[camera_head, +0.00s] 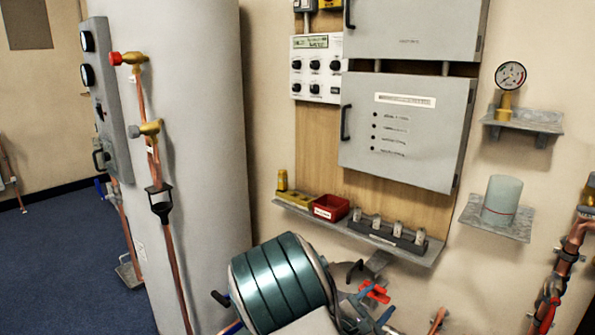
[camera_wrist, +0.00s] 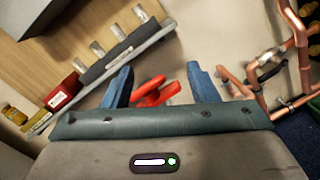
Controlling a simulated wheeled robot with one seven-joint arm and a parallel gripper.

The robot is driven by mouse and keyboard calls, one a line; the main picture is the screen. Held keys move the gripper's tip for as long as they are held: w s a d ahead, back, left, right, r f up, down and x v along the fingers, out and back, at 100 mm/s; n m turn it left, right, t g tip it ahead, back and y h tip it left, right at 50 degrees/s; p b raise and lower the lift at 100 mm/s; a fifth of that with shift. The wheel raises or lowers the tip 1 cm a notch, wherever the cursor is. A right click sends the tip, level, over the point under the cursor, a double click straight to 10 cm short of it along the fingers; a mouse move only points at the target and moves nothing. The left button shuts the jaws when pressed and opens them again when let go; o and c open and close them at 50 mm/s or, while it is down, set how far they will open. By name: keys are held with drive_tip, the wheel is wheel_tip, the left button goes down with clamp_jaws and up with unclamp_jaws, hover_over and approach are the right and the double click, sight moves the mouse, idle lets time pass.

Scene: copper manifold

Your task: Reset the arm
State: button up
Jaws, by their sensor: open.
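My gripper (camera_head: 374,306) is at the bottom centre of the head view, partly hidden by my arm. In the wrist view my gripper (camera_wrist: 160,82) shows two blue fingers standing wide apart. A red handle-like piece (camera_wrist: 153,93) shows between the fingers in the wrist view. In the head view this red piece (camera_head: 376,291) is close to the fingers. I cannot tell its depth or whether it touches them. Nothing is clearly gripped.
A wall shelf (camera_head: 418,256) carries a red bin (camera_head: 330,208), yellow items and several small cylinders. Copper pipes (camera_wrist: 299,60) stand at the right. A grey cabinet (camera_head: 405,130) hangs above. A large pale cylinder (camera_head: 195,130) and a pipe stand left. Blue floor (camera_head: 60,260) is open at far left.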

drive_tip(key=s+d+r+m+g+y+p, duration=0.1)
drive_tip(key=s+d+r+m+g+p, duration=0.3)
drive_tip(key=s+r+m+g, duration=0.3)
drive_tip(key=s+d+r+m+g+y+p, duration=0.2)
drive_tip(key=s+d+r+m+g+p, duration=0.3)
drive_tip(key=s, duration=0.5)
drive_tip(key=s+a+r+m+t+y+p, duration=0.1)
drive_tip(key=s+a+r+m+y+p, duration=0.3)
drive_tip(key=r, duration=0.4)
drive_tip(key=s+a+r+m+t+y+p, duration=0.1)
drive_tip(key=s+a+r+m+y+p, duration=0.3)
drive_tip(key=a+r, duration=0.4)
drive_tip(key=a+y+p, duration=0.1)
drive_tip(key=y, duration=0.1)
drive_tip(key=shift+m+y+p, duration=0.3)
drive_tip(key=shift+m, duration=0.1)
